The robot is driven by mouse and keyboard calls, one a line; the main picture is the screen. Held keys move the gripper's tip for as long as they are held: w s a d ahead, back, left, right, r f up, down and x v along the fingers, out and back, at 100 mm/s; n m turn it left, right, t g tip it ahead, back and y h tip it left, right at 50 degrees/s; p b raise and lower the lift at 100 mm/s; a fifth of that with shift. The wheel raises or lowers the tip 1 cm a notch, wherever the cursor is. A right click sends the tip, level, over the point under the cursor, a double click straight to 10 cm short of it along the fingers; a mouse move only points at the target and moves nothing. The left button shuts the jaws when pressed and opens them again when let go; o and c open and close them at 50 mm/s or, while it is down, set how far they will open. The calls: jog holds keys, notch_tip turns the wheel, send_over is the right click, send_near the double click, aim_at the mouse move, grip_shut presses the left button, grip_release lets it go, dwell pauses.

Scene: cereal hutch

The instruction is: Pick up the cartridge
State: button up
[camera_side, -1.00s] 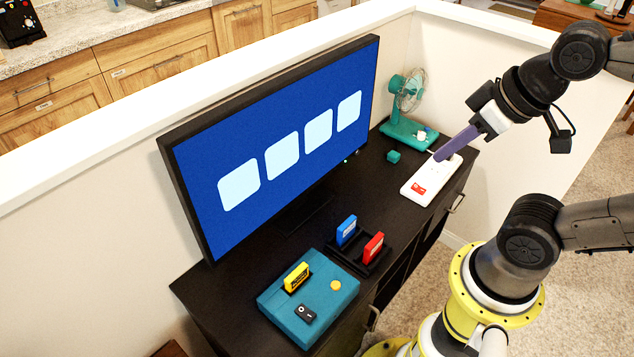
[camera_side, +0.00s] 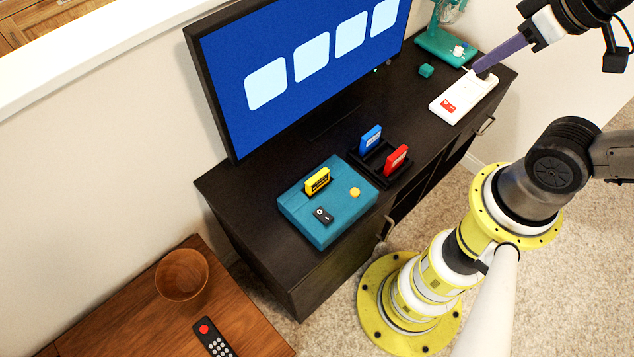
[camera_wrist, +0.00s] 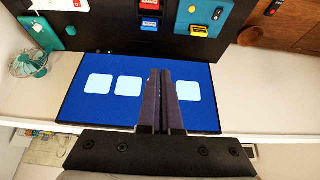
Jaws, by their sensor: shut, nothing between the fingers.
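Three cartridges show in the side view. A yellow cartridge (camera_side: 317,181) stands upright in the teal console (camera_side: 345,222). A blue cartridge (camera_side: 370,138) and a red cartridge (camera_side: 396,159) stand in a black holder (camera_side: 371,165) beside it. In the wrist view the yellow cartridge (camera_wrist: 199,31) and blue cartridge (camera_wrist: 149,28) lie beyond the fingertips. My gripper (camera_side: 478,70) has its long purple fingers together and empty. It is at the white power strip's far end, well apart from the cartridges; contact with the strip is unclear.
A monitor (camera_side: 310,65) stands along the back of the dark cabinet. A white power strip (camera_side: 464,96), a small teal cube (camera_side: 426,71) and a teal fan (camera_side: 444,46) are at the right. A wooden table with a bowl (camera_side: 181,274) and remote (camera_side: 214,338) is at lower left.

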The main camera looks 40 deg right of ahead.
jog(key=o, duration=0.8)
jog(key=shift+o, duration=0.2)
